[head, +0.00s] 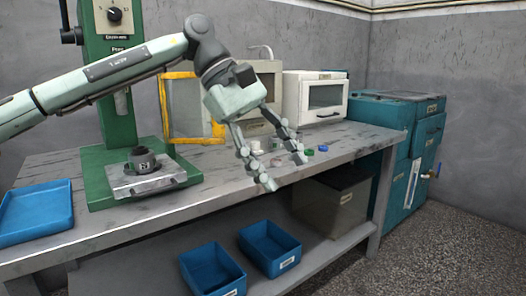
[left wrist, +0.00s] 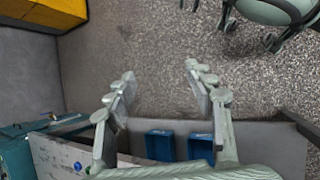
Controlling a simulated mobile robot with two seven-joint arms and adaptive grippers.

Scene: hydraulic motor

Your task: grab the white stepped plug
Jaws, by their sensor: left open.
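Several small parts lie on the workbench behind my left gripper in the head view. A small pale part (head: 323,148) at the right of the group looks like the white stepped plug, but it is too small to make out its steps. A green part (head: 309,153) lies beside it. My left gripper (head: 285,172) is open and empty, its fingers apart and pointing down near the bench's front edge, in front of the parts. In the left wrist view the open fingers (left wrist: 159,72) have only floor between their tips. My right gripper is not in view.
The grey workbench (head: 232,182) carries a green press (head: 118,120) with a dark cylindrical part (head: 143,160), a blue tray (head: 36,213), a yellow-framed panel (head: 192,108) and a white oven-like box (head: 315,97). Blue bins (head: 270,247) stand on the lower shelf. Teal cabinets (head: 425,140) stand right.

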